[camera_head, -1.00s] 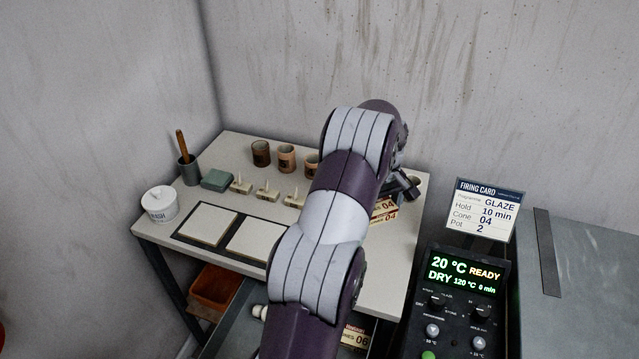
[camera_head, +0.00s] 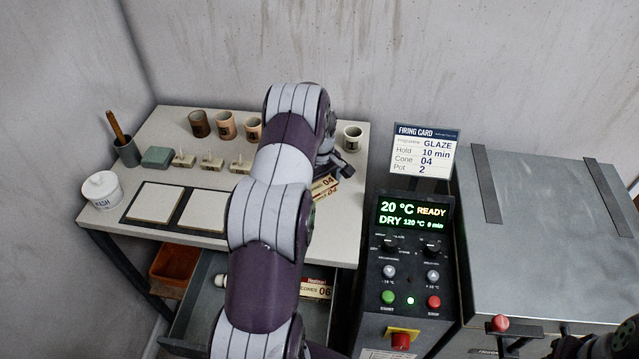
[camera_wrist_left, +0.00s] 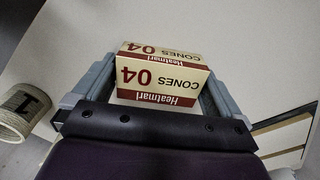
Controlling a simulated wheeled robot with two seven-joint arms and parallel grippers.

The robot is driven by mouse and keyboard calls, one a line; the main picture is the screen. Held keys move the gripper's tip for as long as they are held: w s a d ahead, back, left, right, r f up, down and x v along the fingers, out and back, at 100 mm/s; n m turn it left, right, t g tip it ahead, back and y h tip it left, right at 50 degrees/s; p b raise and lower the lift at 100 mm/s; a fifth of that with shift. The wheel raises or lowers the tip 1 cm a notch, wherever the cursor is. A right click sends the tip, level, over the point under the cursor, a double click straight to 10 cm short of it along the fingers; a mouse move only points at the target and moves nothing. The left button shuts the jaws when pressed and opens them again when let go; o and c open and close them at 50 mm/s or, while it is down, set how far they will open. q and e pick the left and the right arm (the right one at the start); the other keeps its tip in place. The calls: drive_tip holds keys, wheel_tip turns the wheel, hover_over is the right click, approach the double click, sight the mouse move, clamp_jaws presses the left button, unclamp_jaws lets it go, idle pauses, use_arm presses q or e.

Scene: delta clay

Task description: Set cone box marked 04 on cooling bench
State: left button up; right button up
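The cone box marked 04 (camera_head: 322,188) is cream with dark red lettering. In the head view it shows at the right part of the pale-topped bench (camera_head: 340,235), partly hidden by my left arm. My left gripper (camera_head: 338,168) is over it. In the left wrist view the same box (camera_wrist_left: 160,76) sits between the two grey fingers of my left gripper (camera_wrist_left: 160,90), which look shut on its sides. I cannot tell whether the box touches the bench top. Part of my right arm shows at the lower right corner; its gripper is not clear.
Below, an open drawer (camera_head: 190,315) holds a box marked 06 (camera_head: 316,288). The control panel (camera_head: 410,260) and grey kiln lid (camera_head: 540,230) stand right.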

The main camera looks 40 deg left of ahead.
sight(320, 184)
use_arm(q)
drive_tip(key=shift+r, duration=0.3)
wheel_tip(320, 184, up, 10)
drive_tip(key=shift+f+b, duration=0.25)
drive_tip(key=shift+b, duration=0.1)
drive_tip(key=s+d+r+m+p, duration=0.1)
drive_tip(key=s+d+r+m, duration=0.25)
drive_tip(key=d, duration=0.45)
drive_tip(key=s+d+r+m+p, duration=0.1)
drive_tip(key=s+d+r+m, duration=0.15)
drive_tip(key=d+m, duration=0.35)
drive_tip(key=s+d+m+t, duration=0.1)
drive_tip(key=s+d+m, duration=0.4)
drive_tip(key=s+d, duration=0.4)
drive_tip(key=s+f, duration=0.1)
drive_tip(key=s, duration=0.3)
drive_tip(key=shift+d, duration=0.2)
drive_tip(key=shift+s+r+m, duration=0.1)
drive_tip(key=shift+m, duration=0.15)
